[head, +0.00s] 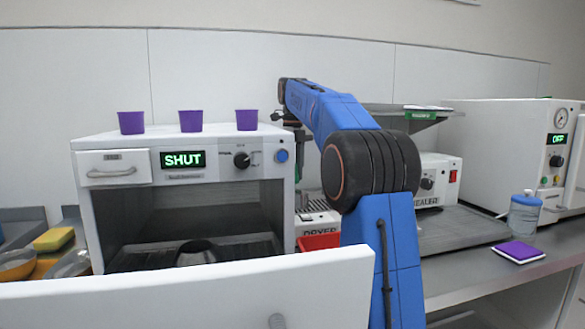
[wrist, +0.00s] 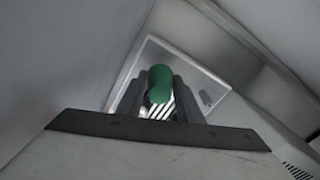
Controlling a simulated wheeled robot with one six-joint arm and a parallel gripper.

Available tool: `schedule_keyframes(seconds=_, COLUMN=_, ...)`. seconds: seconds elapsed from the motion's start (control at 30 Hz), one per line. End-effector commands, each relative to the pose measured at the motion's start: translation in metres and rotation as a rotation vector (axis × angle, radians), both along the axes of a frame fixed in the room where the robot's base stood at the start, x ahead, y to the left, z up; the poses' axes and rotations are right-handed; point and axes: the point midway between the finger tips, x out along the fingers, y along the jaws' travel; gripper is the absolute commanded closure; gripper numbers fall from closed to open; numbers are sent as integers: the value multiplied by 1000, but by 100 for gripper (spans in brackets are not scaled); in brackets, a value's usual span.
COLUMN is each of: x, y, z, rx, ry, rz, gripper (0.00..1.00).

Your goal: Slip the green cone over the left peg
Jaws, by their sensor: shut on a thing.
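The green cone (wrist: 160,76) shows in the wrist view as a rounded green shape. My gripper (wrist: 159,92) is shut on it, with one dark finger on each side. In the head view my gripper (head: 291,120) is a small dark shape below the far end of my blue arm, near the right end of the white cabinet's top. I cannot make out the left peg in either view.
A white cabinet (head: 105,218) bears several purple cups, including one (head: 191,121) in the middle. Its display reads SHUT, but its front is open, with a dark object (head: 198,252) inside. The dryer with a red tray (head: 318,241) stands right of it. A white panel (head: 190,295) crosses the foreground.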

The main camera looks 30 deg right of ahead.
Motion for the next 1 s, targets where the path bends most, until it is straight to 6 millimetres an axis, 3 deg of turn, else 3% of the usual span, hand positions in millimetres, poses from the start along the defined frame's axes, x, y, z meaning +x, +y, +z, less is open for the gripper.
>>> schedule_keyframes(seconds=0.4, x=0, y=0, z=-33, rx=1, ry=2, rz=1, gripper=88)
schedule_keyframes(seconds=1.0, x=0, y=0, z=-37, rx=0, ry=0, rz=1, gripper=88)
